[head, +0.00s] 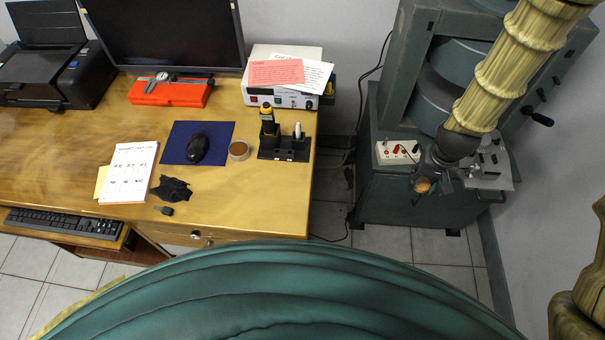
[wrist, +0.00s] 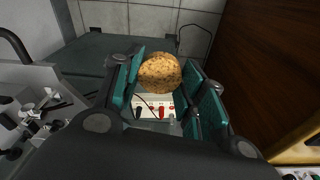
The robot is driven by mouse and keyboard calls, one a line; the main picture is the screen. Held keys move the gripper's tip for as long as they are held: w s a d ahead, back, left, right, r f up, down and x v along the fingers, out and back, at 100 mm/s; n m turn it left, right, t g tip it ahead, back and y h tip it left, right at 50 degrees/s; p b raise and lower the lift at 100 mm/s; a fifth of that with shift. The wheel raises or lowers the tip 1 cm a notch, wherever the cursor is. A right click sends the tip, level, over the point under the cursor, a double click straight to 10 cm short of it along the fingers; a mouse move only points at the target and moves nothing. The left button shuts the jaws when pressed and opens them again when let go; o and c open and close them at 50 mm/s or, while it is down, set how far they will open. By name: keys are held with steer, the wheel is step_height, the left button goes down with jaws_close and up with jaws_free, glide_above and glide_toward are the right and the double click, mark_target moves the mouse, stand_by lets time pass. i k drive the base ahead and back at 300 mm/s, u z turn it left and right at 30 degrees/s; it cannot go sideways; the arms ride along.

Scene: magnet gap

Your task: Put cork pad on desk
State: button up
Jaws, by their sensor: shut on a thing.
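The cork pad (wrist: 160,73) is a round, speckled tan piece between the fingertips of my gripper (wrist: 163,78) in the wrist view. The teal-padded fingers are shut on it. In the head view, my gripper (head: 424,182) is at the right, in front of the grey-green magnet machine, and the cork pad (head: 422,186) shows as a small tan spot at its tip. The wooden desk (head: 255,215) is to the left, apart from my gripper across a floor gap.
A terminal box with red sockets (head: 397,152) sits on the machine's base (head: 385,205) beside my gripper. On the desk are a screwdriver stand (head: 284,150), tape roll (head: 239,150), mouse (head: 198,148), black cloth (head: 172,189) and papers (head: 129,172). The desk's front right corner is clear.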

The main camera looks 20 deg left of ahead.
mark_target(279, 202)
steer(key=k, duration=1.05)
steer(key=u, duration=1.05)
steer(key=i, duration=0.3)
steer(key=z, duration=0.15)
